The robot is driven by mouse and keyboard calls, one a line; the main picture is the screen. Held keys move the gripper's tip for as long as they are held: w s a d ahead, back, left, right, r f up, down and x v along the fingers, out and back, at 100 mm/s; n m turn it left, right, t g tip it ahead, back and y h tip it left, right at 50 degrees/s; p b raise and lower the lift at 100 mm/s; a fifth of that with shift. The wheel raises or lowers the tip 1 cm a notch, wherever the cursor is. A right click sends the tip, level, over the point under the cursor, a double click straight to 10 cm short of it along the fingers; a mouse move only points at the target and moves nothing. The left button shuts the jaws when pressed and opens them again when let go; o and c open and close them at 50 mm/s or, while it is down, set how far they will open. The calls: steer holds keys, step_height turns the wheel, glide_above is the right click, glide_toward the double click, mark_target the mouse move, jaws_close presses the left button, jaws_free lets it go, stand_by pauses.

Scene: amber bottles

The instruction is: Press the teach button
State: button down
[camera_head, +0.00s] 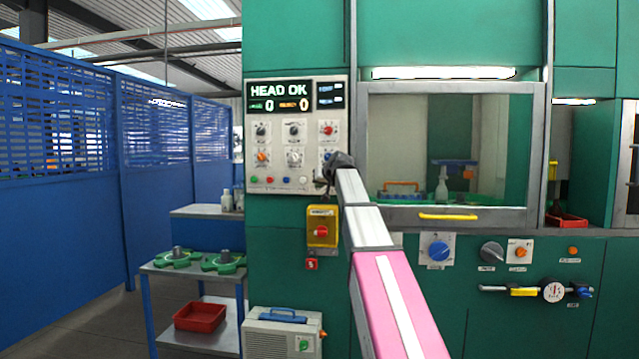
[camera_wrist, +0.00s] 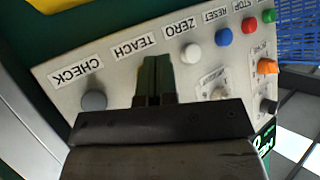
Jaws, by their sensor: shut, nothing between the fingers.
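The grey control panel (camera_head: 290,170) is on the green machine, with a display reading HEAD OK and two zeros. In the wrist view the panel (camera_wrist: 120,65) appears turned over, with the TEACH label (camera_wrist: 135,45) between CHECK and ZERO. My gripper (camera_wrist: 156,72) is shut and empty, its fingertips over the spot by the TEACH label. The teach button is hidden behind the fingers. I cannot tell whether they touch it. In the head view my gripper (camera_head: 325,180) is at the panel's lower right corner.
The grey check button (camera_wrist: 94,100) and white zero button (camera_wrist: 192,53) flank my fingers. Blue reset (camera_wrist: 223,37) and red stop (camera_wrist: 250,25) buttons lie farther along. Knobs (camera_wrist: 220,92) stick out nearby. A yellow box with a red switch (camera_head: 321,231) is below the panel.

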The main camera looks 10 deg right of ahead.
stand_by(0.4)
steer(key=shift+w+d, duration=0.1)
steer(key=shift+w, duration=0.3)
steer(key=shift+w+d, duration=0.15)
steer(key=shift+w, duration=0.3)
stand_by(0.8)
steer(key=shift+s+a, duration=0.25)
steer(key=shift+s, duration=0.6)
steer(key=s, duration=0.1)
steer(key=s+a, duration=0.1)
steer(key=s, duration=0.2)
steer(key=shift+s+a, duration=0.3)
steer(key=shift+s, duration=0.1)
stand_by(0.6)
